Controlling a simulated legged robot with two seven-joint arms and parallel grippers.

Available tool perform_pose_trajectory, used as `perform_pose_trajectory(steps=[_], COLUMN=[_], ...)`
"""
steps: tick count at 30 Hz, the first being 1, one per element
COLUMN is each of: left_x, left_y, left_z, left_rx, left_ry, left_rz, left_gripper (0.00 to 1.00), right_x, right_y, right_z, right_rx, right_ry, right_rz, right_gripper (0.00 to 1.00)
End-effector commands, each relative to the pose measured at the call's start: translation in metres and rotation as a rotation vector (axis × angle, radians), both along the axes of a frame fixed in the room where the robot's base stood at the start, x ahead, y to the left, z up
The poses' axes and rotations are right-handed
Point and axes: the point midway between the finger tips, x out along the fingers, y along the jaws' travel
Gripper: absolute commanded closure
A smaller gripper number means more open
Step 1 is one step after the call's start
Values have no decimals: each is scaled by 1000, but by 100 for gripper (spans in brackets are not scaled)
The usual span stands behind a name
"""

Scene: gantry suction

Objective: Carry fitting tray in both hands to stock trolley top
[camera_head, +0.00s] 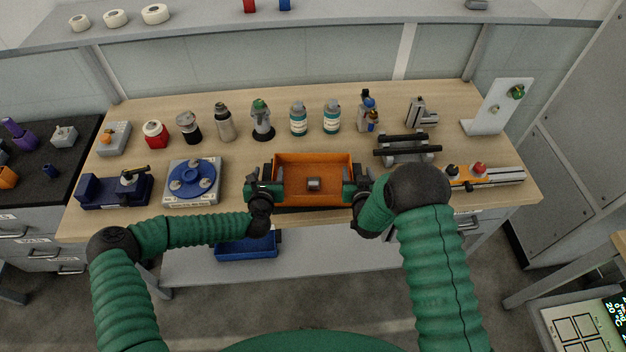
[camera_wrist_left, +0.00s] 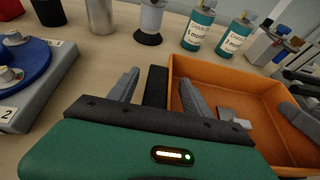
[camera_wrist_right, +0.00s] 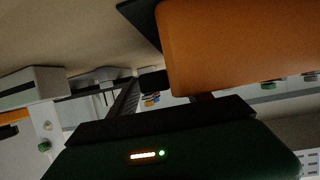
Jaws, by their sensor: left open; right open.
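The fitting tray (camera_head: 314,158) is an orange open box with a small grey metal fitting (camera_head: 314,184) inside. It rests on the wooden workbench near its front edge. My left gripper (camera_head: 268,186) is at the tray's left end, open; the left wrist view shows its fingers (camera_wrist_left: 160,90) on either side of a dark part at the tray's left wall. My right gripper (camera_head: 352,186) is at the tray's right end, open; in the right wrist view the tray's orange side (camera_wrist_right: 240,50) is close beside its fingers. The stock trolley top cannot be identified with certainty.
A blue turntable (camera_head: 192,180) and a dark blue vise (camera_head: 115,188) stand left of the tray. Several bottles (camera_head: 298,120) line the bench behind it. A grey rail fixture (camera_head: 407,150) stands to the right. A black-topped drawer cabinet (camera_head: 30,190) stands at far left.

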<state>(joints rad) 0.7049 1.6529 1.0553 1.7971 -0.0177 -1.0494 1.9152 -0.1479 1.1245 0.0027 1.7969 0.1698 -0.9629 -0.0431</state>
Motion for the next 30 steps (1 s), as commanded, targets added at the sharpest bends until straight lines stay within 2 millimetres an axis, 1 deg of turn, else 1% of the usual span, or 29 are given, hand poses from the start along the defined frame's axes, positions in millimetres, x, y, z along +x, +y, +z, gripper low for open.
perform_pose_trajectory(steps=[4, 5, 15, 17, 18, 30], left_x=[0, 0, 0, 0, 0, 0], left_y=[0, 0, 0, 0, 0, 0], left_z=[0, 0, 0, 0, 0, 0], left_rx=[0, 0, 0, 0, 0, 0], left_ry=[0, 0, 0, 0, 0, 0], left_rz=[0, 0, 0, 0, 0, 0], left_gripper=[43, 45, 90, 98, 100, 100], right_x=[0, 0, 0, 0, 0, -1], right_y=[0, 0, 0, 0, 0, 0], right_z=[0, 0, 0, 0, 0, 0], right_rx=[0, 0, 0, 0, 0, -1], right_ry=[0, 0, 0, 0, 0, 1], right_rz=[0, 0, 1, 1, 1, 0], right_gripper=[43, 45, 90, 98, 100, 100])
